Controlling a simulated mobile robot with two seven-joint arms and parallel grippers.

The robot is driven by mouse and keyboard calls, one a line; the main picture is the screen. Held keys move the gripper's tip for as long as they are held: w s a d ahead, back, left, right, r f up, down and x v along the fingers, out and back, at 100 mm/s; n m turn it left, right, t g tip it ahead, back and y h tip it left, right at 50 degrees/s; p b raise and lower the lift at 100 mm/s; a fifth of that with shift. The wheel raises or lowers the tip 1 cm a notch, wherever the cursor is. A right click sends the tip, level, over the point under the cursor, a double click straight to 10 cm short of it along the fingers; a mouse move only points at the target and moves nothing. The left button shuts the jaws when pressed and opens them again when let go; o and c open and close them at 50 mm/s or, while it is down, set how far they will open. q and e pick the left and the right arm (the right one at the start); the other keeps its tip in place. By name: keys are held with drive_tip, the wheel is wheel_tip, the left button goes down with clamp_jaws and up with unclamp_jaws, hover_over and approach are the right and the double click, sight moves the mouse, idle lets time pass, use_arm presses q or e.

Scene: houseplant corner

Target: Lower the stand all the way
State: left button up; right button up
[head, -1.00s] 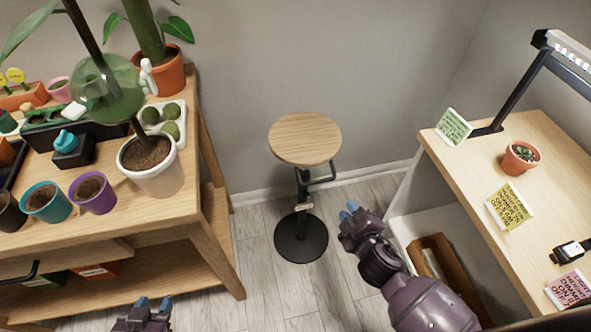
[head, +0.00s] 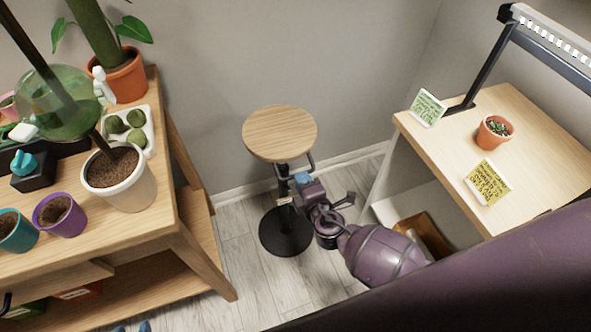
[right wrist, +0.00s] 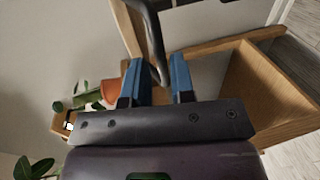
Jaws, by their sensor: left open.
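The stand has a round wooden top (head: 280,133) on a dark post, with a round black base (head: 286,234) on the floor. A dark bent handle (head: 311,163) hangs under the top on the right. A pale collar (head: 284,201) sits on the post. My right gripper (head: 303,180) is beside the post, below the top. In the right wrist view, its blue fingers (right wrist: 161,82) are apart, with a dark bent bar (right wrist: 154,40) reaching between them. It does not look clamped. My left gripper (head: 133,327) shows only blue fingertips at the bottom edge, apart from the stand.
A wooden plant bench (head: 190,232) with pots stands left of the stand. A desk (head: 535,150) with a lamp (head: 487,65), a small potted succulent (head: 494,133) and note cards stands on the right. The wall is close behind the stand.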

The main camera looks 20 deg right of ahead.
drive_tip(key=shift+x, duration=2.55)
clamp_jaws()
